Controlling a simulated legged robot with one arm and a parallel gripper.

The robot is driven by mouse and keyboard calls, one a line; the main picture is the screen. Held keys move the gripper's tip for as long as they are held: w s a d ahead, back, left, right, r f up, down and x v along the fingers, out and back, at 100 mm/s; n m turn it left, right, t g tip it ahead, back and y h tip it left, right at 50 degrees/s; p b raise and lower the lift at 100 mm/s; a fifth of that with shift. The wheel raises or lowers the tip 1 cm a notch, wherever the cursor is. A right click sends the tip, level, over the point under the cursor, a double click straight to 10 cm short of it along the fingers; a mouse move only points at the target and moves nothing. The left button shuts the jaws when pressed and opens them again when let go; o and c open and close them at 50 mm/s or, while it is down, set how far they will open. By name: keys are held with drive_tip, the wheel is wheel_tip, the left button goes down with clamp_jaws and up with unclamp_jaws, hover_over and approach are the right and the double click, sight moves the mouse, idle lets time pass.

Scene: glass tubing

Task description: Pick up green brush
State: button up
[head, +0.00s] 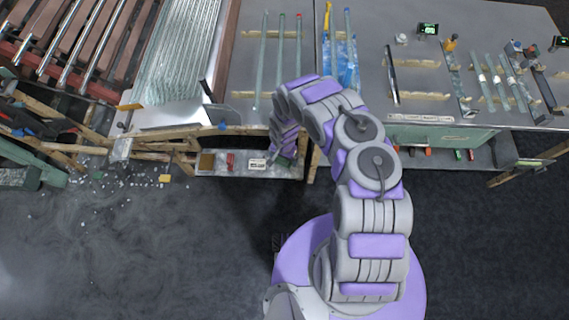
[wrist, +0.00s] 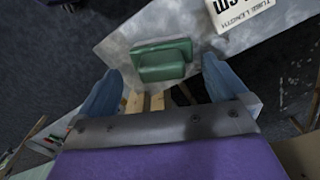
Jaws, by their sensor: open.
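A green block-like thing, likely the green brush (wrist: 163,58), lies on a grey metal shelf (wrist: 112,48) in the wrist view. My gripper (wrist: 161,70) is open, with one blue finger on each side of the green brush. The fingers look apart from it; their exact height above the shelf is hard to tell. In the head view my gripper (head: 284,158) is over the right part of the low shelf (head: 215,171), below the bench edge. My arm largely hides the green brush there.
A white label card (wrist: 238,18) lies right of the brush. On the low shelf, a brown block (head: 206,161) and a red item (head: 230,161) sit to the left. The workbench (head: 265,85) with glass tubes is above. Wooden legs and scattered debris are to the left.

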sight(283, 161)
drive_tip(key=f, duration=0.1)
drive_tip(key=a+f, duration=0.1)
drive_tip(key=f, duration=0.1)
drive_tip(key=shift+a+f+b, duration=0.2)
drive_tip(key=shift+a+b, duration=0.05)
drive_tip(key=shift+b, duration=0.15)
drive_tip(key=shift+d+r, duration=0.1)
drive_tip(key=shift+d, duration=0.85)
drive_tip(key=shift+c, duration=1.5)
drive_tip(key=shift+s+a, duration=0.1)
drive_tip(key=shift+a, duration=0.55)
drive_tip(key=c, duration=0.5)
drive_tip(key=shift+c, duration=0.9)
drive_tip(key=shift+d, duration=0.25)
drive_tip(key=shift+d+r, duration=0.2)
drive_tip(key=shift+r, duration=0.3)
wheel_tip(283, 161, up, 3)
drive_tip(key=shift+a+f+p, duration=0.1)
drive_tip(key=shift+f+p, duration=0.05)
drive_tip(key=shift+p, duration=0.75)
drive_tip(key=shift+s+d+r+p, duration=0.2)
drive_tip(key=shift+s+d+p, duration=0.25)
drive_tip(key=shift+s+d, duration=1.4)
drive_tip(key=shift+s+d+r+p, duration=0.4)
drive_tip(key=shift+s+d, duration=0.6)
drive_tip(key=shift+s, duration=1.55)
drive_tip(key=shift+s+d+r+p, duration=0.1)
drive_tip(key=shift+s+d+p, duration=0.45)
drive_tip(key=shift+s+d, duration=1.3)
